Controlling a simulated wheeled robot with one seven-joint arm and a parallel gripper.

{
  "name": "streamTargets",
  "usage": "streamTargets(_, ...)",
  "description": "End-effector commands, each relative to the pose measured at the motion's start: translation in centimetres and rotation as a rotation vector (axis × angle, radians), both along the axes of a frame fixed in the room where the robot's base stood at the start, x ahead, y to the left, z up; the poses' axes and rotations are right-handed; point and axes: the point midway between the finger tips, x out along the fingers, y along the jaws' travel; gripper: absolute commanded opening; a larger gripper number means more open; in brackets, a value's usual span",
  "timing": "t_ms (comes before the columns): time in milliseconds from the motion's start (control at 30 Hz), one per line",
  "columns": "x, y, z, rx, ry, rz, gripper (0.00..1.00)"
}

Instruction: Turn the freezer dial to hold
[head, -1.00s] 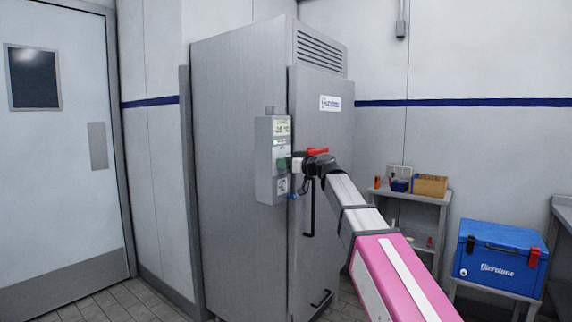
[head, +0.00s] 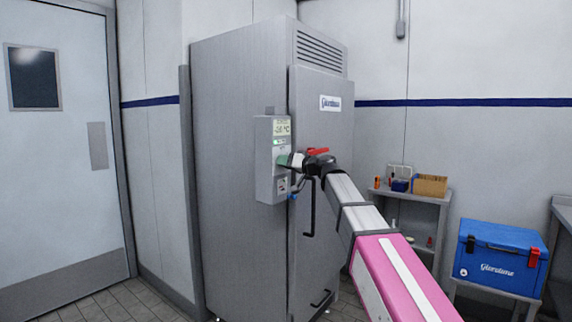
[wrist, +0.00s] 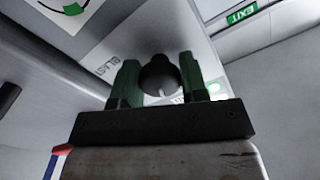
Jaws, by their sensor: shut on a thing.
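The freezer (head: 240,150) is a tall grey metal cabinet with a grey control box (head: 266,185) on its front left edge. The box has a lit display reading a minus temperature and a green light below it. The dial (wrist: 160,76) is a dark round knob between the two green fingers of my gripper (wrist: 158,68) in the wrist view. My gripper (head: 289,160) is shut on it at the face of the box. The word "BLAST" shows on the panel left of the dial, and small green markings are at its right.
A red-handled latch (head: 317,151) and a dark vertical door handle (head: 311,210) sit close to my wrist. A small shelf table (head: 410,195) and a blue cooler box (head: 497,258) stand at the right. A door (head: 60,150) is at the left.

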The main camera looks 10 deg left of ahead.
Motion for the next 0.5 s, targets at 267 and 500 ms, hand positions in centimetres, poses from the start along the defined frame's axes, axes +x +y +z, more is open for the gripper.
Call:
streamTargets(267,0.0,-0.02,0.0,0.113,0.23,0.0,0.16)
streamTargets(500,0.0,-0.02,0.0,0.193,0.391,0.0,0.16)
